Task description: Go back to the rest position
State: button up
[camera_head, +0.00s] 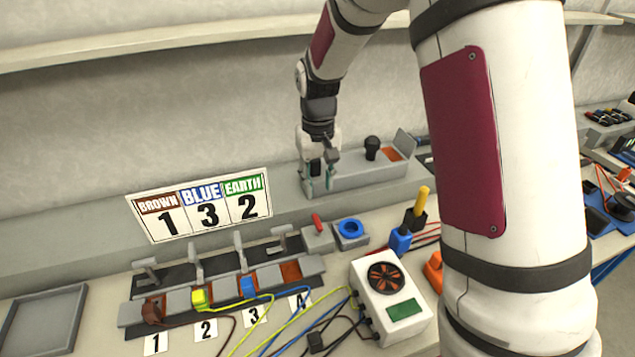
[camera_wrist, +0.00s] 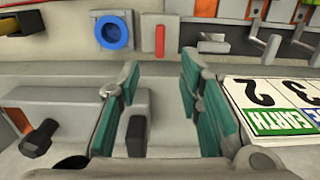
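My gripper (camera_head: 318,178) hangs from my arm at the back of the bench, at the left end of a long grey box (camera_head: 365,180). In the wrist view its two green-padded fingers (camera_wrist: 160,110) are spread apart.
A sign reading BROWN 1, BLUE 3, EARTH 2 (camera_head: 205,215) leans left of my gripper. In front are a terminal block (camera_head: 180,302) with levers and coloured wires, a red switch (camera_head: 318,222), a blue ring (camera_head: 351,229) and a white fan box (camera_head: 390,310). An empty grey tray (camera_head: 42,322) lies left.

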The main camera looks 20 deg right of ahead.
jog(key=s+r+t, duration=0.4)
jog(key=s+r, duration=1.4)
jog(key=s+t, duration=0.1)
jog(key=s, duration=0.8)
jog(key=shift+r, duration=0.35)
